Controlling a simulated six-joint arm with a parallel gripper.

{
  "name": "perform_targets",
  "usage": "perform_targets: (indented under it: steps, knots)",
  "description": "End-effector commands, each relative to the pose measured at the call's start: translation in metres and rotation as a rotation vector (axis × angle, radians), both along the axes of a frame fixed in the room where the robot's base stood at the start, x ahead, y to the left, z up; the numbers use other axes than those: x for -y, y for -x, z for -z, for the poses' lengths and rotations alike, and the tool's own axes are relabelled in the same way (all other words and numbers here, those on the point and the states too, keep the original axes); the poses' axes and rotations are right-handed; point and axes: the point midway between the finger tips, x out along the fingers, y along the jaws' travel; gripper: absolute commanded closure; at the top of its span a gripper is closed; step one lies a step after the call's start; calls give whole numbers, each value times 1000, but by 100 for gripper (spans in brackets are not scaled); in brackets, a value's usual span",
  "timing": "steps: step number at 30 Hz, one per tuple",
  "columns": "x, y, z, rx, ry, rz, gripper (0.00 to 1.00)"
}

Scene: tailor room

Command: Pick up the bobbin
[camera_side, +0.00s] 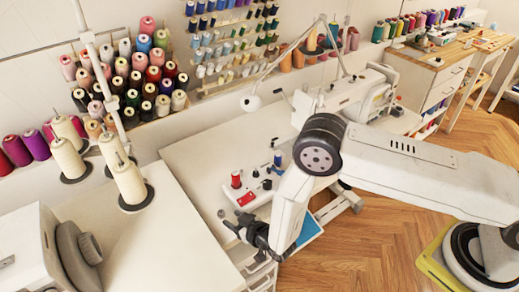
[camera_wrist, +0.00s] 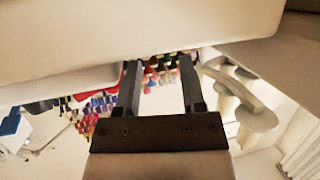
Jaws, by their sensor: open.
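In the side view, a red spool (camera_side: 236,180) stands upright on a small white stand (camera_side: 254,192) on the white sewing table (camera_side: 190,160). A blue spool (camera_side: 277,159) stands just behind and to its right. I cannot tell for certain which of these small items is the bobbin. My gripper (camera_side: 228,220) is near the table's front edge, in front of the red spool and apart from it. In the wrist view, the two dark fingers of my gripper (camera_wrist: 160,68) are spread with nothing between them. I cannot make out the bobbin in the wrist view.
A white sewing machine (camera_side: 350,92) stands at the table's back right. Cream thread cones (camera_side: 127,182) stand on the left table. Racks of coloured spools (camera_side: 130,75) line the wall. The table's left middle is mostly clear.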

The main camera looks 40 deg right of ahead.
Motion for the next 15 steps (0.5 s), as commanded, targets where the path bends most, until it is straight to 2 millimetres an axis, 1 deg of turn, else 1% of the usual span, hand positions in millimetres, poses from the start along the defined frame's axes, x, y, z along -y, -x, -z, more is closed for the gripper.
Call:
perform_targets:
  steps: [7,15]
  knots:
    - [-2,-9,3,1,-1,0,49]
    - [-8,-32,11,1,-1,0,49]
